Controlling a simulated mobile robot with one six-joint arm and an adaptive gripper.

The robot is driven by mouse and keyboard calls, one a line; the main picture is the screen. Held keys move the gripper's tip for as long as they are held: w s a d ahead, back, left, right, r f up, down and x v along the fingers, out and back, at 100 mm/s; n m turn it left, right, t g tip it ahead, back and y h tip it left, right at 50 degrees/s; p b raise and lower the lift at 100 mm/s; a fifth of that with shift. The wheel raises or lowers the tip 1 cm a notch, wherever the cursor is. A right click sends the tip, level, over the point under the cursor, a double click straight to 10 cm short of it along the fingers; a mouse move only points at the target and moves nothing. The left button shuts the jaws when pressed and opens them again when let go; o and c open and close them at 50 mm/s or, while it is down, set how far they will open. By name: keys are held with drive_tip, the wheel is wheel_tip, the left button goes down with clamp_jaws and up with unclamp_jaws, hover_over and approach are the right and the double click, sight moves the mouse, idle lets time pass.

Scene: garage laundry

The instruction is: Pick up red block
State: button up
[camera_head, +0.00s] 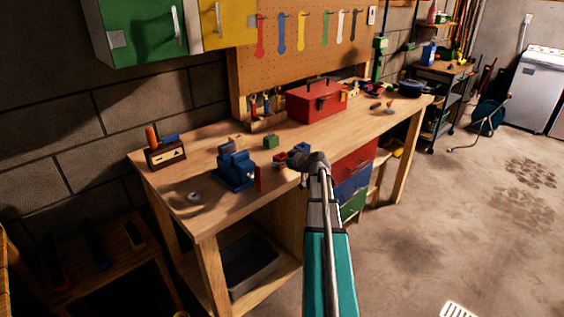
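A small red block (280,158) lies on the wooden workbench (215,207), with a small green block (270,142) behind it to the left and a small blue block (302,147) to its right. My arm reaches in from the bottom of the picture. My gripper (301,165) is at its far end, over the bench's front edge, just right of the red block. The fingers are small and dark, and I cannot tell whether they are open or whether they touch anything.
A blue vise (236,168) stands left of the blocks, with an upright red piece (258,179) at its right side. A red toolbox (315,100) sits at the back. A wooden box (165,152) is at the left end. The bench's front left corner is mostly bare.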

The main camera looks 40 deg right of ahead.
drive_tip(key=c, duration=0.9)
drive_tip(key=shift+r, duration=0.15)
wheel_tip(320, 180, up, 3)
drive_tip(key=p, duration=0.3)
drive_tip(key=shift+f, duration=0.2)
drive_tip(key=shift+s+r+p, duration=1.65)
drive_tip(key=shift+s+r, duration=0.05)
drive_tip(key=shift+s, duration=0.65)
drive_tip(key=shift+s+r+p, duration=1.65)
drive_tip(key=shift+s+p, duration=0.05)
drive_tip(key=shift+s, duration=0.6)
drive_tip(key=shift+s+r+p, duration=1.65)
drive_tip(key=shift+s+r, duration=0.05)
drive_tip(key=shift+s, duration=0.65)
